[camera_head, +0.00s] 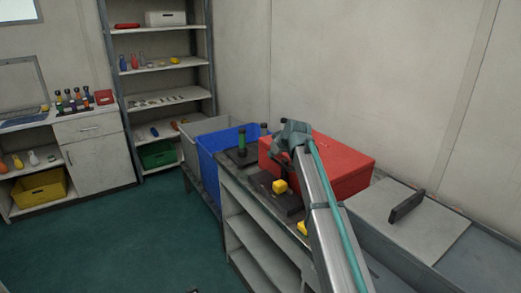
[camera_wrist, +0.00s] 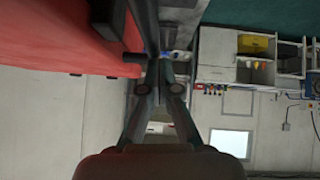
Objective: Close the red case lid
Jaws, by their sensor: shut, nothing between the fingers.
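The red case (camera_head: 348,165) stands on the bench at right of centre in the head view. Its top looks flat and lowered, but I cannot tell whether the lid is fully shut. My gripper (camera_head: 285,140) is at the case's left end, near its top edge, and my arm hides part of the front. In the wrist view the red case (camera_wrist: 60,45) fills the upper left, with dark fittings on it. My gripper (camera_wrist: 156,62) is shut and empty there, its fingers together beside the red surface. Whether they touch it is unclear.
A yellow block (camera_head: 281,186) sits on a dark plate in front of the case. A dark green-topped post (camera_head: 242,142) stands left of it. A blue bin (camera_head: 209,160) is beyond the bench's left end. A grey panel with a dark handle (camera_head: 406,206) lies to the right.

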